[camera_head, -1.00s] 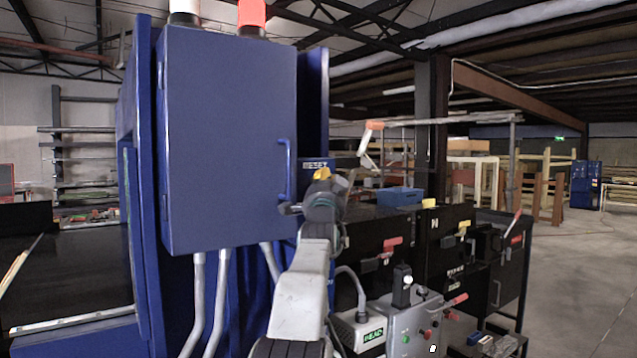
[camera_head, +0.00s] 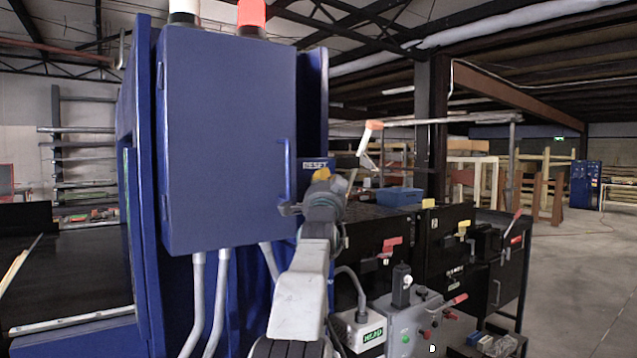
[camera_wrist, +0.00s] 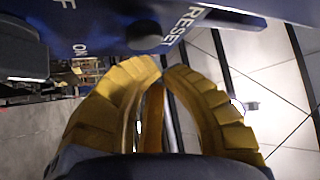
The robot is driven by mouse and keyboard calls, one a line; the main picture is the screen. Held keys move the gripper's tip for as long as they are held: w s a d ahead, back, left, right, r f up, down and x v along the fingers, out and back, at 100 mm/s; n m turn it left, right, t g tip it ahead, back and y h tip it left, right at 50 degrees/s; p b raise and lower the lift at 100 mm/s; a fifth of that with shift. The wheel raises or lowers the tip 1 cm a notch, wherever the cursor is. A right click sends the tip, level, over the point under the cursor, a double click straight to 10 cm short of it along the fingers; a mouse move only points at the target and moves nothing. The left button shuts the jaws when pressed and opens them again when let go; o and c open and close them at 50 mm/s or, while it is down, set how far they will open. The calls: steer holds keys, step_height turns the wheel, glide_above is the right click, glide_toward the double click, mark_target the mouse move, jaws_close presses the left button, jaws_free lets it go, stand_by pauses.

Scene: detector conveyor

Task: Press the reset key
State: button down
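The white RESET label (camera_head: 315,165) shows on the blue panel, right of the blue cabinet. In the wrist view the RESET lettering (camera_wrist: 181,22) lies along the panel edge, with a dark round key (camera_wrist: 148,30) beside it. My gripper (camera_wrist: 162,68) has yellow ribbed fingers that meet at the tips, with nothing between them. The tips are just below the key in the wrist view; I cannot tell whether they touch it. In the head view my gripper (camera_head: 322,174) is just under the label, and my wrist hides most of it and the key.
Black machine cases (camera_head: 400,235) and a grey control box (camera_head: 412,320) stand to the right.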

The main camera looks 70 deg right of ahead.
steer(key=shift+w+d+p, duration=0.6)
steer(key=shift+w+p, duration=0.2)
stand_by(1.2)
steer(key=shift+f, duration=0.15)
stand_by(1.0)
steer(key=shift+f+b, duration=1.5)
steer(key=shift+b, duration=0.15)
